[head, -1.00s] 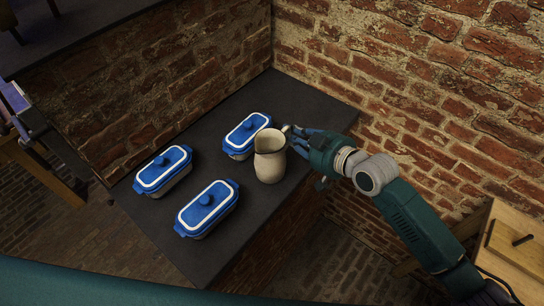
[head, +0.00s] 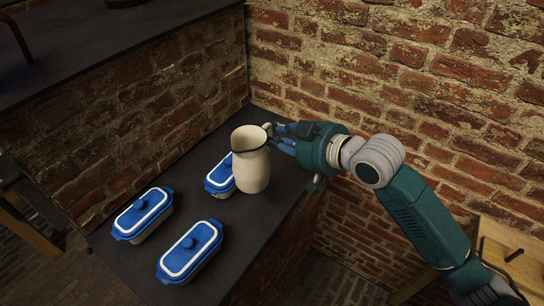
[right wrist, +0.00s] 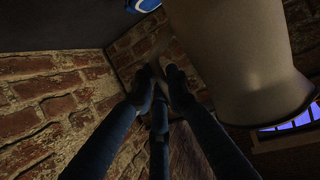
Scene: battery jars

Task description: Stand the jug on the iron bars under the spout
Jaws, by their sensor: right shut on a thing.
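The cream jug (head: 250,170) has a wide open mouth with a dark rim and is upright in the head view. My right gripper (head: 273,134) comes in from the right and is shut on the jug's handle. The jug appears lifted above the dark counter (head: 228,262) and covers part of a blue dish behind it. In the right wrist view, the jug's pale body (right wrist: 240,60) fills the upper right, beside the dark fingers of my right gripper (right wrist: 160,85). I cannot make out any iron bars or spout. My left gripper is not in view.
Three blue-lidded dishes stand on the counter: one behind the jug (head: 215,182), one at left (head: 143,213) and one in front (head: 190,252). Brick walls (head: 400,60) rise behind and right. A higher dark ledge (head: 90,55) lies at upper left. A wooden piece (head: 510,245) is at lower right.

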